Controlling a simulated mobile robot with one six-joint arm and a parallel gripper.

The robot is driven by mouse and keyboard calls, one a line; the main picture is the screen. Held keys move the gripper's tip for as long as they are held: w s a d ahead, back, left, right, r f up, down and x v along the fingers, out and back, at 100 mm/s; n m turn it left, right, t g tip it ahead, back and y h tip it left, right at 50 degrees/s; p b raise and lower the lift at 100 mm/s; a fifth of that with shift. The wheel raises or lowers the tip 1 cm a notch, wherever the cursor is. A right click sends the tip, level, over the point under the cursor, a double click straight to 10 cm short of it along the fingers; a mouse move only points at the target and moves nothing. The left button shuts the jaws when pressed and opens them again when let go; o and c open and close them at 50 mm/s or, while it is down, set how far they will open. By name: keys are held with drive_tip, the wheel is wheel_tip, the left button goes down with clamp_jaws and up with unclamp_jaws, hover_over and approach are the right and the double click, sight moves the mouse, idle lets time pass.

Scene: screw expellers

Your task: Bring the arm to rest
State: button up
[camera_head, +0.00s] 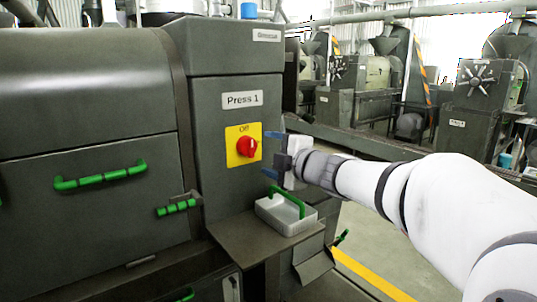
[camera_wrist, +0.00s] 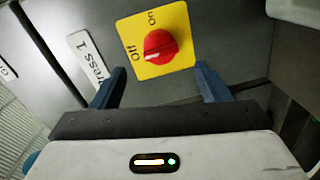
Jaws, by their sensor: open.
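My gripper (camera_head: 272,154) is at the end of my white arm, in front of the press cabinet (camera_head: 233,185) marked "Press 1". Its two blue fingers stand apart with nothing between them. In the wrist view, my gripper (camera_wrist: 158,88) faces a red rotary switch (camera_wrist: 160,47) on a yellow plate (camera_wrist: 178,66), which lies beyond the fingertips. The switch (camera_head: 247,146) also shows in the head view, left of the fingers, with its pointer toward "Off" in the wrist view. The fingers appear apart from the switch.
A light tray (camera_head: 288,221) with a green handle (camera_head: 287,201) sits on a metal shelf (camera_head: 240,240) below my gripper. Green handles (camera_head: 100,177) stick out from the machine's front at left. Open floor with a yellow line (camera_head: 370,274) lies at lower right; more presses (camera_head: 480,110) stand behind.

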drive_tip(key=s+d+f+m+g+h+p, duration=0.1)
drive_tip(key=s+d+f+m+h+p, duration=0.1)
drive_tip(key=s+d+f+m+h, duration=0.35)
drive_tip(key=s+d+f+m+g+h+p, duration=0.1)
drive_tip(key=s+d+f+m+h+p, duration=0.15)
drive_tip(key=d+m+h, duration=0.5)
drive_tip(key=s+a+f+m+g+y+p, duration=0.1)
drive_tip(key=s+f+m+g, duration=0.3)
drive_tip(key=s, duration=0.6)
drive_tip(key=s+a+f+m+g+y+p, duration=0.1)
drive_tip(key=s+f+m+g, duration=0.4)
drive_tip(key=s, duration=0.6)
drive_tip(key=shift+f+m+y+p, duration=0.15)
drive_tip(key=shift+m+y+p, duration=0.15)
drive_tip(key=shift+y+p, duration=0.35)
drive_tip(key=shift+d, duration=0.1)
